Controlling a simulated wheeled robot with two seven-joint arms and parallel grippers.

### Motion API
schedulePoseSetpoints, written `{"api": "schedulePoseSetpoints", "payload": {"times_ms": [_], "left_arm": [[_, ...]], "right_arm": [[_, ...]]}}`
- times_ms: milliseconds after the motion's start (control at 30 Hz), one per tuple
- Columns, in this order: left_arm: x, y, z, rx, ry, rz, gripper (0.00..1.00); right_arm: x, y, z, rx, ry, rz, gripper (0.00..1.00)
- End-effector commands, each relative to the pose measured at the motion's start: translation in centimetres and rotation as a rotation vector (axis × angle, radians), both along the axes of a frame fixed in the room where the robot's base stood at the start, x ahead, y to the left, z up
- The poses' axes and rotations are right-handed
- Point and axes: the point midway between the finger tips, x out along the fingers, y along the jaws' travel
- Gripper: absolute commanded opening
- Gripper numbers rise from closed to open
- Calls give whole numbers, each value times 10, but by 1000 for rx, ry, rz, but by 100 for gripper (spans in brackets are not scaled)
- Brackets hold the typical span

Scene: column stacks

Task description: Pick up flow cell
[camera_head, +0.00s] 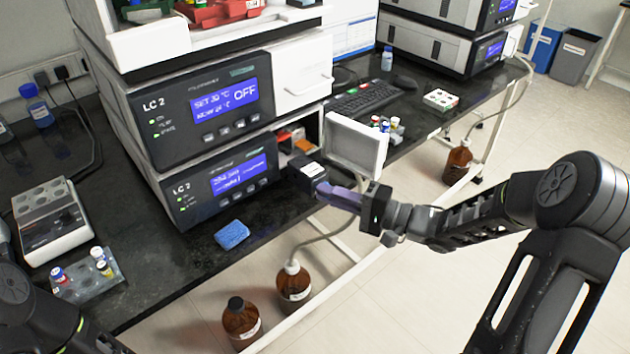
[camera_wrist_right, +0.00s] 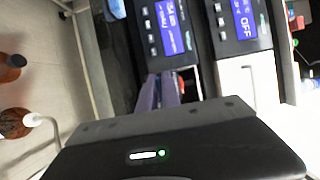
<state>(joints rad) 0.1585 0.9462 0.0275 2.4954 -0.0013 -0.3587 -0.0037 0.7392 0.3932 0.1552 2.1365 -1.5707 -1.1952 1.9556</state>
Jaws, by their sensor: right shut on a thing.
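The flow cell, which I take to be the dark block with a white label (camera_head: 306,171), is at the front right of the lower LC 2 unit, beside an open compartment. My right gripper (camera_head: 338,196) reaches it from the right, and its purple fingers are shut on the block. In the right wrist view the fingers (camera_wrist_right: 160,92) point toward the LC 2 panels, and the block cannot be made out clearly. Part of my left arm shows at the lower left of the head view, but its gripper is not visible.
Two stacked LC 2 units (camera_head: 207,110) stand behind the block, and a white open door (camera_head: 357,146) is above my right gripper. A blue sponge (camera_head: 232,235) lies on the black bench. Brown bottles (camera_head: 293,285) stand on the floor below the bench edge.

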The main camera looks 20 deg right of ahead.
Motion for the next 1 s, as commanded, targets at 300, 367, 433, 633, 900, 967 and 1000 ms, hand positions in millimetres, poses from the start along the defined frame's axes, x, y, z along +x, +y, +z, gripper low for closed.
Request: {"api": "schedulePoseSetpoints", "payload": {"times_ms": [300, 367, 433, 633, 900, 967, 1000], "left_arm": [[0, 0, 1, 0, 0, 0, 30], [0, 0, 1, 0, 0, 0, 30], [0, 0, 1, 0, 0, 0, 30], [0, 0, 1, 0, 0, 0, 30], [0, 0, 2, 0, 0, 0, 30], [0, 0, 4, 0, 0, 0, 30], [0, 0, 7, 0, 0, 0, 30]], "right_arm": [[-16, -6, 1, 1, -4, 0, 0], [-16, -6, 1, 1, -4, 0, 0], [-16, -6, 1, 1, -4, 0, 0], [-16, -6, 1, 1, -3, 0, 0], [-15, -5, 3, 1, -4, -2, 0], [-12, -3, 7, 0, -4, -10, 0], [-9, -1, 11, 1, -5, -20, 0]]}}
